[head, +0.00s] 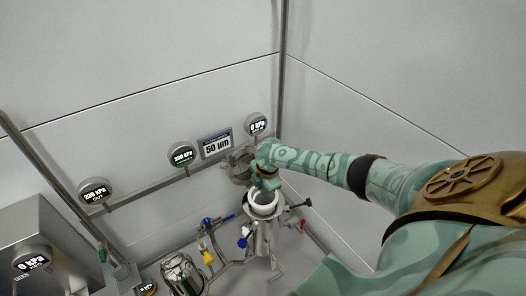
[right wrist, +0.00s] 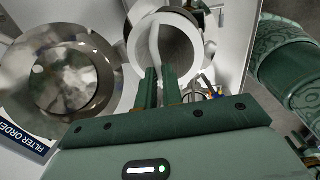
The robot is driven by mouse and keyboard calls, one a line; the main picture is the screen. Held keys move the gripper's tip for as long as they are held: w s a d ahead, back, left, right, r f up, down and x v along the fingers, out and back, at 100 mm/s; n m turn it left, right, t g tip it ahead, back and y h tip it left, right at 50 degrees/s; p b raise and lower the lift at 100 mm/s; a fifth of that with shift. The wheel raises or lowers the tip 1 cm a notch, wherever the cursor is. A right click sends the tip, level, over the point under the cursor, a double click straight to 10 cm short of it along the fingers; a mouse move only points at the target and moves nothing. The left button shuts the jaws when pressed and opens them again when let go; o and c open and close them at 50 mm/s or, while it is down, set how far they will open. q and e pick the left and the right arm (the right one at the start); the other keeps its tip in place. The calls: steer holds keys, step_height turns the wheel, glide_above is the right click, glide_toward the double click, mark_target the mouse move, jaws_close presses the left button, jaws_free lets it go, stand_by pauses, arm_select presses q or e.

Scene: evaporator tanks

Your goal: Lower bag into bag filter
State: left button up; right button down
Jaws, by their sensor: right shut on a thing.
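The bag shows as a white ring with a thin white handle (right wrist: 154,42) across its opening in the right wrist view. My right gripper (right wrist: 160,85) is shut on that handle. In the head view the bag's white ring (head: 263,212) is at the mouth of the steel bag filter (head: 263,240), below my right gripper (head: 266,184). I cannot tell whether the ring touches the rim; the bag's lower part is hidden. The filter's round steel lid (head: 238,164) stands open behind, and is large at left in the wrist view (right wrist: 68,80). My left gripper is not in view.
Clamp knobs (head: 307,203) stick out beside the filter mouth. Pipes with blue (head: 243,241) and yellow (head: 208,258) handles stand at its left. Gauges (head: 182,155) and a "50 µm" sign (head: 216,145) line the wall behind. A steel tank (head: 182,274) stands lower left.

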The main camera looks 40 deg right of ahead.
mark_target(263, 197)
steer(key=shift+f, duration=0.25)
steer(key=shift+s+b+x, duration=0.25)
steer(key=shift+b+x, duration=0.85)
steer(key=shift+x, duration=0.05)
steer(key=shift+s+b+x, duration=0.25)
steer(key=shift+b+x, duration=0.8)
steer(key=shift+x, duration=0.15)
steer(key=c, duration=1.5)
jaws_free()
steer(key=p+v, duration=0.3)
steer(key=w+p+v, duration=0.1)
steer(key=p+v, duration=0.2)
steer(key=p, duration=0.1)
steer(key=shift+w+r, duration=0.1)
steer(key=shift+r, duration=0.45)
